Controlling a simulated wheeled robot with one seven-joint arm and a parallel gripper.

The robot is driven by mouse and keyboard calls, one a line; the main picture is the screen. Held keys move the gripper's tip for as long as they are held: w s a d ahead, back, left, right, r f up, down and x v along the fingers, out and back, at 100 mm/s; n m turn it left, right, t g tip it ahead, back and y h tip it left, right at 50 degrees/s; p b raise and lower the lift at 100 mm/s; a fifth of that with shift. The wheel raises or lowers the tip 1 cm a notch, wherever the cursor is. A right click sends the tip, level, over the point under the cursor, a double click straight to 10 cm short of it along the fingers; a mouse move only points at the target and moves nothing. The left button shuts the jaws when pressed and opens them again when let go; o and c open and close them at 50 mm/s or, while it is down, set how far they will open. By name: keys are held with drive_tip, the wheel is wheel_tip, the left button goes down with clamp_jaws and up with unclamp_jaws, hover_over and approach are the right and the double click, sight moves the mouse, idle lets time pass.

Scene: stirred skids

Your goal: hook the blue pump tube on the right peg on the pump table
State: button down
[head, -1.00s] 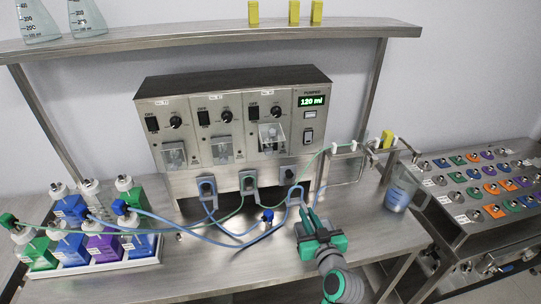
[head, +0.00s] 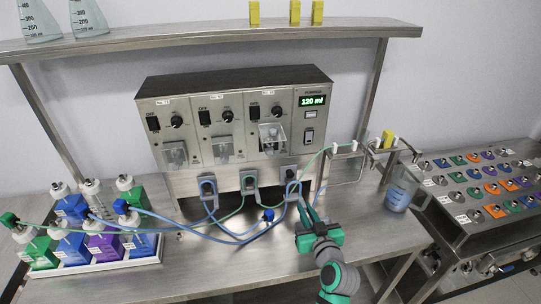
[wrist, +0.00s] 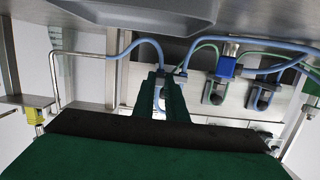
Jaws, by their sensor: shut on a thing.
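The blue pump tube (head: 235,240) runs from the bottles at the left across the table to the front of the pump's right-hand outlet. My gripper (head: 299,188) is shut on it there, just in front of that outlet. In the wrist view the blue tube (wrist: 146,43) arches beside my fingers (wrist: 162,82), and its end appears close to a bent metal rod (wrist: 85,57). Wire stands with white holders (head: 345,148) are right of the pump; I cannot tell which part is the right peg. The exact grip on the tube is partly hidden by the fingers.
The pump unit (head: 240,115) stands behind my gripper. A blue connector (head: 268,215) lies left of it, and a beaker (head: 400,190) stands at the right. A bottle tray (head: 95,265) is at the left. The front middle of the table is clear.

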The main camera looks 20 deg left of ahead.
drive_tip(key=shift+w+a, duration=0.1)
drive_tip(key=shift+w, duration=0.25)
idle(0.3)
drive_tip(key=shift+w+a, duration=0.25)
drive_tip(key=shift+w, duration=0.35)
drive_tip(key=shift+w+a, duration=0.2)
drive_tip(key=shift+w, duration=0.05)
drive_tip(key=shift+a, duration=0.15)
drive_tip(key=shift+s, duration=0.1)
drive_tip(key=shift+d, duration=0.3)
drive_tip(key=shift+a, duration=0.2)
idle(0.5)
drive_tip(key=shift+d, duration=0.15)
